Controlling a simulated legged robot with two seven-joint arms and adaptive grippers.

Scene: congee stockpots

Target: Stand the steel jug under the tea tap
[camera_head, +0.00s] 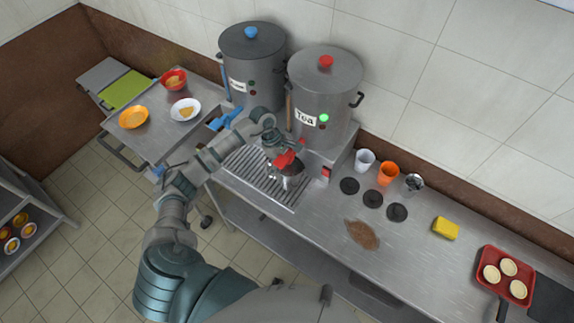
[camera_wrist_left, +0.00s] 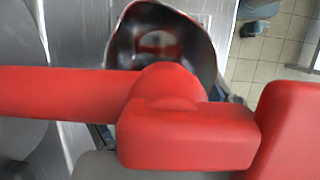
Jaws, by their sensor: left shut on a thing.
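The steel jug (camera_head: 292,180) is at the right end of the slotted drip grate, in front of the pot labelled Tea (camera_head: 322,98). My left gripper (camera_head: 285,160), with red fingers, is shut on the jug at its upper part and covers some of it. In the left wrist view the jug's open mouth (camera_wrist_left: 150,22) shows dark inside, behind the red fingers (camera_wrist_left: 185,130). A small red part (camera_head: 302,141), seemingly the tea tap, shows just above the gripper. I cannot tell whether the jug's base touches the grate (camera_head: 240,165). My right gripper is out of view.
A second pot (camera_head: 255,70) with a blue knob and blue tap (camera_head: 225,119) stands to the left. White (camera_head: 364,161), orange (camera_head: 388,173) and steel (camera_head: 412,184) cups stand to the right. The counter has a brown stain (camera_head: 362,234) and a yellow sponge (camera_head: 446,228).

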